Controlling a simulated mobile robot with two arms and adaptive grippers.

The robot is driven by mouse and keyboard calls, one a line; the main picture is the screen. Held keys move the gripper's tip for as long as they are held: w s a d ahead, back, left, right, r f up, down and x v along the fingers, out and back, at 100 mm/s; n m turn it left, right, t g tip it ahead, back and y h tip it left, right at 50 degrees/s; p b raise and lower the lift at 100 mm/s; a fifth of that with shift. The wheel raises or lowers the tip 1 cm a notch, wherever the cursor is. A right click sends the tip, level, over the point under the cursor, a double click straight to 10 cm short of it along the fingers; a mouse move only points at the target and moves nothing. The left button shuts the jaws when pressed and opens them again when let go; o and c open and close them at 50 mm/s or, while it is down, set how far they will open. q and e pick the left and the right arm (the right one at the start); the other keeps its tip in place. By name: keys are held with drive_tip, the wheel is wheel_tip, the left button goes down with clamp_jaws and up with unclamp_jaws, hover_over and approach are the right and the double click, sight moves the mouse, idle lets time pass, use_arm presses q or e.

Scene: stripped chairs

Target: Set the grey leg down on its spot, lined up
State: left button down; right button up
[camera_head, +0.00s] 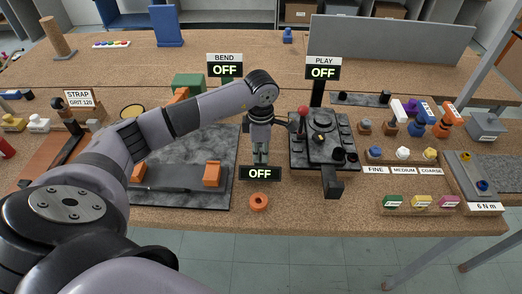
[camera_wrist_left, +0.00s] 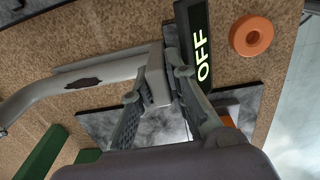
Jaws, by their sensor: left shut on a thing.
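My left gripper (camera_head: 260,160) points down just behind the small lower OFF display (camera_head: 260,173), between the dark slab and the black fixture. In the left wrist view the gripper (camera_wrist_left: 165,110) is shut on the end of a light grey, tube-like leg (camera_wrist_left: 95,75). The leg runs away to the left of that view, has a dark mark along it and bends near the frame's edge. In the head view my arm and gripper hide most of the leg. I cannot make out its marked spot, or whether the leg touches anything. My right gripper is not in view.
A dark slab (camera_head: 185,150) with orange blocks (camera_head: 212,173) lies left of the gripper. A black fixture (camera_head: 320,140) with a red-knobbed lever (camera_head: 303,111) stands right. An orange ring (camera_head: 258,202) lies near the front edge. BEND and PLAY displays stand behind.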

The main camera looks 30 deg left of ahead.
use_arm(q)
drive_tip(key=shift+f+b, duration=0.55)
idle(0.5)
drive_tip(key=c, duration=1.5)
unclamp_jaws()
wheel_tip(320, 180, up, 12)
drive_tip(key=shift+s+r, duration=0.1)
